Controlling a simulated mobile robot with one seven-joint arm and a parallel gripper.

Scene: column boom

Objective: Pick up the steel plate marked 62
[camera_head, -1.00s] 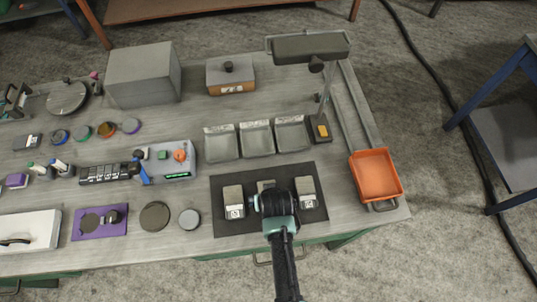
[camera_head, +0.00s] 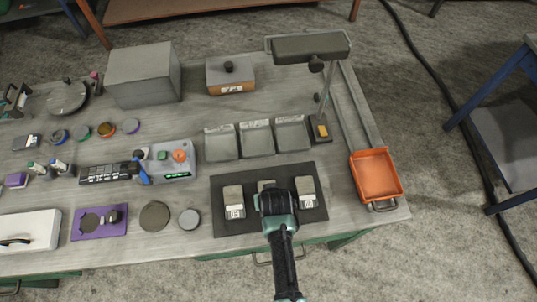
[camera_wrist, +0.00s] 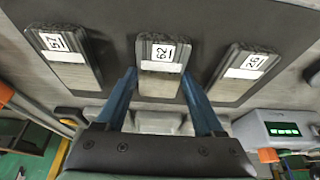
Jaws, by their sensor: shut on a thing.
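The steel plate marked 62 (camera_wrist: 161,67) is in the middle of the wrist view, its label readable and a dark ribbed strip along its top end. My gripper (camera_wrist: 162,82) is shut on it, with one blue finger against each side. In the head view my gripper (camera_head: 275,198) is over the middle plate (camera_head: 266,185) and hides most of it. I cannot tell whether the held plate is off the mat.
The plates are on a dark mat (camera_head: 270,227). Three grey trays (camera_head: 221,144) stand behind it, with a lamp (camera_head: 310,47) at the back right. An orange bin (camera_head: 376,176) is at the right edge. A control box (camera_head: 178,165) is to the left.

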